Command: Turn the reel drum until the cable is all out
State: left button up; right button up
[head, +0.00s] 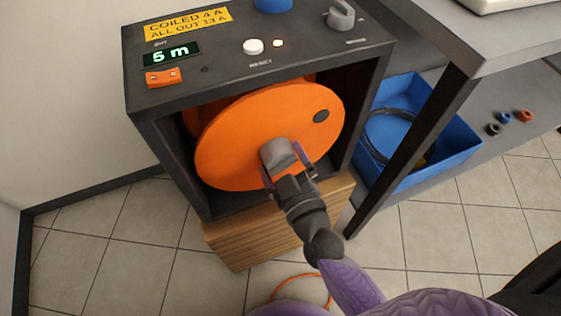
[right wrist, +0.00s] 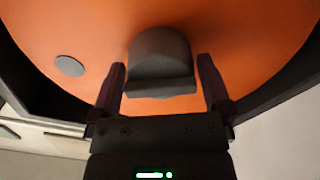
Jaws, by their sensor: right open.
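The orange reel drum (head: 235,140) sits inside a dark grey housing (head: 140,120). A grey knob (head: 277,153) sticks out near its middle, and a dark round spot (head: 321,116) lies toward its upper right. The housing's display (head: 171,54) reads 5 m. My right gripper (head: 290,173) is at the knob. In the right wrist view the drum (right wrist: 215,30) fills the top, and the open fingers (right wrist: 162,88) stand on either side of the knob (right wrist: 160,62), with gaps showing. An orange cable (head: 300,277) lies on the floor. My left gripper is not in view.
The housing stands on a wooden block (head: 250,238). Its top carries a yellow label (head: 188,23), a white button (head: 253,46), an orange switch (head: 163,77) and a grey dial (head: 341,14). At right, a blue crate (head: 445,155) with dark cable sits behind a dark table leg (head: 410,150).

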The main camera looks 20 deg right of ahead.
jog(key=shift+w, duration=0.2)
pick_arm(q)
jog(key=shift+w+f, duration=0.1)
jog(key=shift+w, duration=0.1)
pick_arm(e)
jog(key=c, duration=0.4)
grip_shut()
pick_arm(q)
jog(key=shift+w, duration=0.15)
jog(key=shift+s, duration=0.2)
